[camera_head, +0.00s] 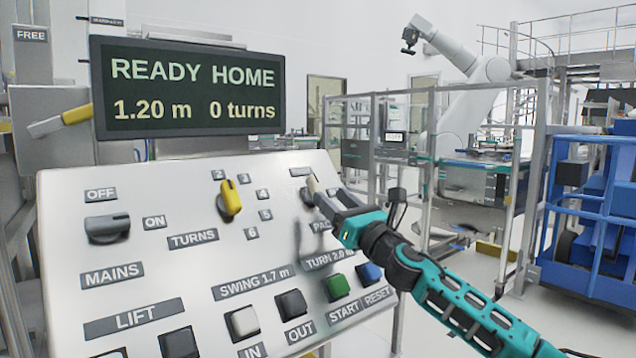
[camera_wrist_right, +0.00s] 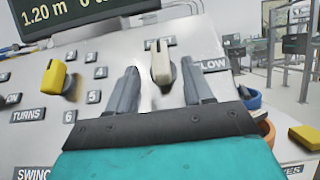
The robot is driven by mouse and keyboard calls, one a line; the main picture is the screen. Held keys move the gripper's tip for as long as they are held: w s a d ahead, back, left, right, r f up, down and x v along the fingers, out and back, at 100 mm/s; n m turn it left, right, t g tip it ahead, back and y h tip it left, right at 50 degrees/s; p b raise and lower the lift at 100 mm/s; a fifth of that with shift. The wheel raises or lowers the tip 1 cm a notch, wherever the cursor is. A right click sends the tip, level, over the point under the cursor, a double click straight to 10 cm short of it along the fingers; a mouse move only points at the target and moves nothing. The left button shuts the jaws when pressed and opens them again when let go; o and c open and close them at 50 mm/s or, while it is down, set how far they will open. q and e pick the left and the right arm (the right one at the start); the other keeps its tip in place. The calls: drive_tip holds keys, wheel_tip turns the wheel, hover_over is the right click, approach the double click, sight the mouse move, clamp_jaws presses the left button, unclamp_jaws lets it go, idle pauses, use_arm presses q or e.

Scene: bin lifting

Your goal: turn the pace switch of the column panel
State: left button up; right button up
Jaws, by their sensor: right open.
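The pace switch is a cream knob on a dark base, upper right on the sloping column panel (camera_head: 150,255). In the head view its cream tip (camera_head: 313,186) shows beside my right gripper (camera_head: 325,200), with the rest largely hidden. In the right wrist view the pace switch (camera_wrist_right: 160,62) points roughly up, between the two grey fingers of my right gripper (camera_wrist_right: 160,75). The jaws are open, with a gap to each side of the knob. A SLOW label (camera_wrist_right: 210,65) lies to its right. My left gripper is not in view.
The yellow turns switch (camera_head: 230,198) and grey mains switch (camera_head: 107,229) are left on the panel. A green button (camera_head: 336,287) and blue button (camera_head: 369,273) lie below my right gripper. A display (camera_head: 190,88) reading READY HOME stands above. Fencing (camera_head: 540,180) is beyond.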

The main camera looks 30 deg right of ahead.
sight(320, 187)
drive_tip(key=shift+p+x, duration=0.35)
drive_tip(key=shift+x, duration=2.75)
drive_tip(key=shift+f, duration=0.1)
drive_tip(key=shift+c, duration=0.4)
clamp_jaws()
